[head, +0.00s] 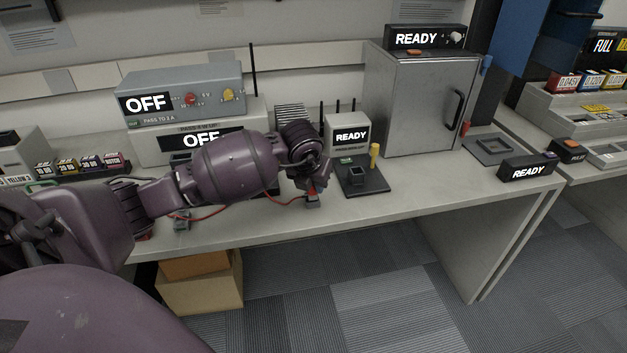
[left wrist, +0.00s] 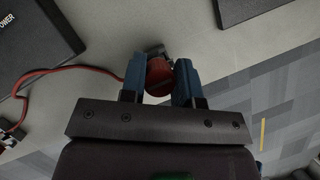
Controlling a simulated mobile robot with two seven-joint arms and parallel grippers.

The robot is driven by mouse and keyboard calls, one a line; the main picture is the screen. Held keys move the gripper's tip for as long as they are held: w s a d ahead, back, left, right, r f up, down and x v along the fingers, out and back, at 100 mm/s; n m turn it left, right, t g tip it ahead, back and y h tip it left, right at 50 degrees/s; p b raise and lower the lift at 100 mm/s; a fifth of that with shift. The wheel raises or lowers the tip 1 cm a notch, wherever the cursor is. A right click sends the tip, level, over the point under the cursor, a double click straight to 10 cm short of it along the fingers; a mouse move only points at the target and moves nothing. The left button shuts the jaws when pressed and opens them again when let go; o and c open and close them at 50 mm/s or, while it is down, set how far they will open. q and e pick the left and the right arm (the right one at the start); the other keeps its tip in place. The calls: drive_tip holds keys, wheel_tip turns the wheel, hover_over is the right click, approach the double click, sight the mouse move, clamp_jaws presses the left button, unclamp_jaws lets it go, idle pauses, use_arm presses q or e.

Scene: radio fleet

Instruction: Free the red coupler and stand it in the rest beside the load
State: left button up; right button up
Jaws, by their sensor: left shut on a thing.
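The red coupler (left wrist: 159,75) sits between the two blue fingers of my left gripper (left wrist: 158,82) in the left wrist view, and the gripper is shut on it. In the head view the left gripper (head: 312,188) is low over the bench near its front edge, with a bit of the red coupler (head: 311,191) showing under it. A small grey block (head: 312,202) is just below the coupler; I cannot tell whether they touch. A red cable (left wrist: 70,70) runs left from the coupler. Another small grey stand (head: 181,222) is further left. My right gripper is not in view.
A dark pad (head: 372,186) with a yellow post (head: 374,157) lies to the right of the gripper. Grey OFF boxes (head: 205,95) stand behind my arm. A grey cabinet (head: 415,100) stands at the back right. The bench front right of the pad (head: 440,185) is clear.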

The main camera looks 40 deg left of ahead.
use_arm(q)
drive_tip(key=shift+f+b, duration=0.3)
drive_tip(key=shift+f, duration=0.6)
drive_tip(key=o, duration=0.8)
drive_tip(key=shift+o, duration=0.9)
drive_tip(key=shift+r, duration=0.3)
drive_tip(key=p+v, duration=0.2)
drive_tip(key=v, duration=0.8)
